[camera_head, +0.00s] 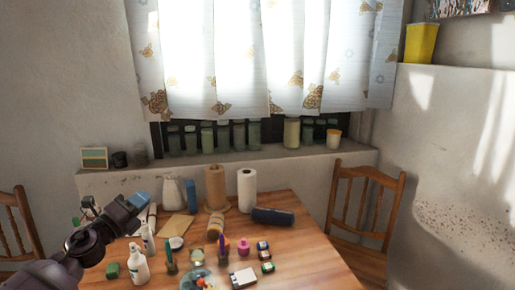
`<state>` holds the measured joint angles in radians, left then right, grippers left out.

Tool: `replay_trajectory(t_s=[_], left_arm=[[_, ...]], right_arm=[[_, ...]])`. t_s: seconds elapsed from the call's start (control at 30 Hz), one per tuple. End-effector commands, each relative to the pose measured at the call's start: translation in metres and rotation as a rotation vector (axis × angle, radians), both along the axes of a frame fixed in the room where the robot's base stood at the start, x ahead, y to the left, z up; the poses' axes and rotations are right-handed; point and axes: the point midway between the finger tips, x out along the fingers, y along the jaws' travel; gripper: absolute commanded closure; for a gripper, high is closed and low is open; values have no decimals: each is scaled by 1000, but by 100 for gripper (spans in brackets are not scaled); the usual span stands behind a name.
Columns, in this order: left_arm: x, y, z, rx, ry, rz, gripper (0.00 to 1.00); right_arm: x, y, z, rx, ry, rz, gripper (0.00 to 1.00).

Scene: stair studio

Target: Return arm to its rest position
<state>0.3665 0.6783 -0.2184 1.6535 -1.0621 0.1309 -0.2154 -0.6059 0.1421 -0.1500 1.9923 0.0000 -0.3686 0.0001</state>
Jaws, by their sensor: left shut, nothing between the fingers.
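My left arm comes in from the lower left of the head view, dark and jointed. A white bottle (138,264) stands just below and right of the arm in the picture. The arm hides part of the table's left side. My right gripper is not in view.
Wooden chairs stand at the right (367,205) and left (15,222). Behind is a ledge with jars (207,137) under a curtained window.

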Motion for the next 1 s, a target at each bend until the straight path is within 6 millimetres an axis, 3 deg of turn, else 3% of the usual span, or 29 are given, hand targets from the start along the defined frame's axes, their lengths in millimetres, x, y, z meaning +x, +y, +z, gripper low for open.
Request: replay_trajectory(t_s=[0.27, 0.5, 0.8, 1.0], left_arm=[[-55, 1, -82, -726, 318, 97, 100], [-135, -5, -180, -1294, 643, 247, 100], [-252, -24, -269, -1725, 885, 428, 100], [-321, -25, -312, -1820, 929, 571, 100]], right_arm=[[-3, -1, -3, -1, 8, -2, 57], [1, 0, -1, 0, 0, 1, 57], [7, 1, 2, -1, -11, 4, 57], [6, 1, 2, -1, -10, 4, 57]])
